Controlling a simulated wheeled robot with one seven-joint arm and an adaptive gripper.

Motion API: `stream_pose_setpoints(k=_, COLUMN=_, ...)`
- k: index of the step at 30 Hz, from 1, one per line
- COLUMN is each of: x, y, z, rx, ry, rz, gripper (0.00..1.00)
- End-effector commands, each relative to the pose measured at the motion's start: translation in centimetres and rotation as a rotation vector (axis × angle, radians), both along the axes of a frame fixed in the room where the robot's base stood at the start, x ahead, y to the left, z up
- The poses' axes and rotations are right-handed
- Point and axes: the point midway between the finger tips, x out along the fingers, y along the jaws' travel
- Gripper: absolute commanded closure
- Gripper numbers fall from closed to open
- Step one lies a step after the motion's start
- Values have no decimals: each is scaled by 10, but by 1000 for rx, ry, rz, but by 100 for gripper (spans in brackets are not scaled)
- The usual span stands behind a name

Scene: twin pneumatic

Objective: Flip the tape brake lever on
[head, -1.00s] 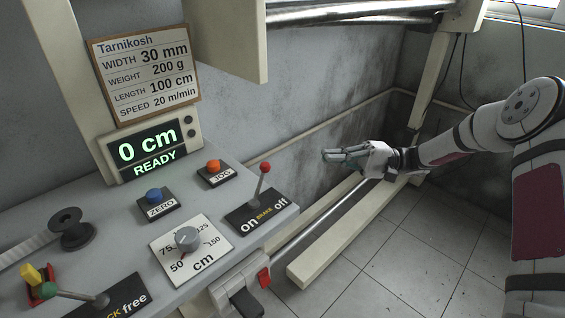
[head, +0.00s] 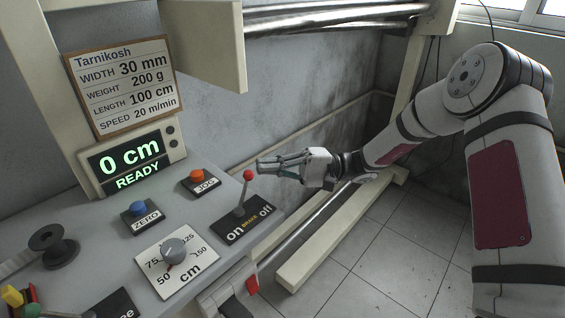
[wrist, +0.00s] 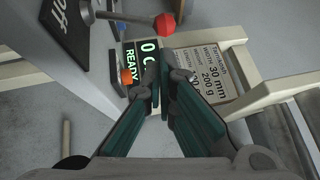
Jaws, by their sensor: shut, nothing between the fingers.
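The brake lever has a red ball knob (head: 249,175) on a thin grey rod. It rises from a black plate (head: 238,233) marked on at left, BRAKE in the middle and off at right. The rod leans a little right, toward off. My gripper (head: 260,166) is shut and empty, its fingertips just right of and slightly above the knob in the head view. Whether they touch it is unclear. In the wrist view the red knob (wrist: 166,24) lies beyond the shut fingertips (wrist: 163,85), with a visible gap between them in the picture.
The orange JOG button (head: 197,175), blue ZERO button (head: 139,209) and length dial (head: 174,250) share the grey panel. A display (head: 130,162) reads 0 cm, READY. A cream post and board (head: 215,40) stand behind. The floor at right is open.

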Motion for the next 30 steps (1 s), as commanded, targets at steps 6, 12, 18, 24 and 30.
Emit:
stream_pose_setpoints(k=6, x=-10, y=5, z=2, rx=-1, ry=1, rz=-1, gripper=100)
stream_pose_setpoints(k=12, x=-10, y=6, z=2, rx=0, ry=0, rz=-1, gripper=100)
stream_pose_setpoints(k=18, x=-10, y=6, z=3, rx=-4, ry=-4, rz=0, gripper=100)
stream_pose_setpoints(k=24, x=-13, y=7, z=7, rx=-29, ry=-36, rz=0, gripper=100)
stream_pose_setpoints(k=30, x=-14, y=8, z=9, rx=-46, ry=-54, rz=0, gripper=100)
